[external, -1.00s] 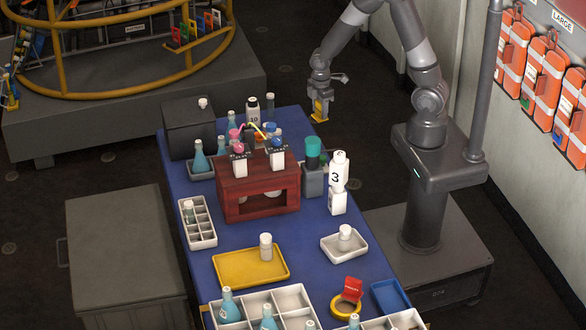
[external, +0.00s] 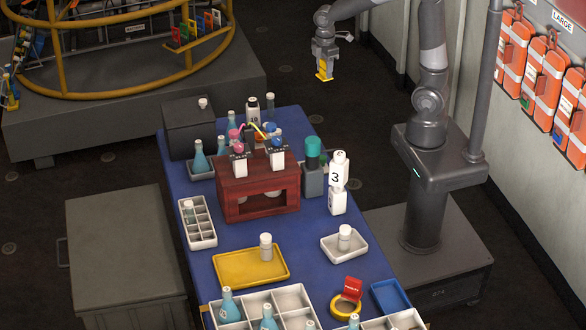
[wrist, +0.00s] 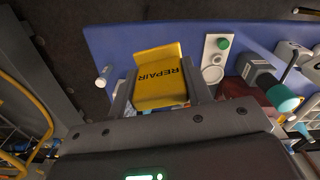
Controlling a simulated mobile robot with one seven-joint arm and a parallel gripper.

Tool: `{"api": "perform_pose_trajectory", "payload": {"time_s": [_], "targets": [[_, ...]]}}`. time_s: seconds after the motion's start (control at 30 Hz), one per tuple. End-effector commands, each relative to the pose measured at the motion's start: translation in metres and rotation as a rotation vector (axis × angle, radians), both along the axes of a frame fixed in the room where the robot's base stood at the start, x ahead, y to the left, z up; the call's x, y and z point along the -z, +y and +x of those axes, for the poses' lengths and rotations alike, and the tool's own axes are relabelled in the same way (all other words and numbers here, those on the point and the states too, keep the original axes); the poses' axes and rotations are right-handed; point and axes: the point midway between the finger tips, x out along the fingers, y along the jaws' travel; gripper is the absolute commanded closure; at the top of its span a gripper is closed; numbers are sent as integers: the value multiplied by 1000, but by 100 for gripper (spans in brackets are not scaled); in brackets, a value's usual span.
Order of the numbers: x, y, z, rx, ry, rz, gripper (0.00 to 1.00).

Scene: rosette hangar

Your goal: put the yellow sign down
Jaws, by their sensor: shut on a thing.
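The yellow sign (wrist: 160,83) is lettered "REPAIR" and sits between the two fingers in the wrist view. In the external view the yellow sign (external: 323,73) shows small below the fingers. In the wrist view my gripper (wrist: 165,92) has a finger on each side of the sign. The sign hides part of the table below it.
On the table stand a dark red rack (external: 232,190), a black box (external: 190,125), a stack of white bottles (external: 338,200), a yellow tray (external: 235,268) and several bottles. A yellow railed ring (external: 180,62) is at the back left. Dark floor is open behind the table.

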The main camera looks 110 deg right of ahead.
Motion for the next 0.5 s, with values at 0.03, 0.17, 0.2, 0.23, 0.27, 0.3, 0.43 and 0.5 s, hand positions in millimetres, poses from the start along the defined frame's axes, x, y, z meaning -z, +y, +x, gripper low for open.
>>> {"api": "perform_pose_trajectory", "payload": {"time_s": [0.03,0.17,0.2,0.23,0.27,0.3,0.43,0.5], "targets": [[-14,0,1,0,-5,-3,77],[-36,2,6,-9,0,-1,77],[-35,5,14,-19,1,1,77],[-35,6,19,-26,2,0,77],[-36,8,25,-34,2,0,77],[-37,11,32,-43,3,-1,77],[-40,24,62,-81,4,-3,77],[-42,34,82,-106,4,-5,77]]}}
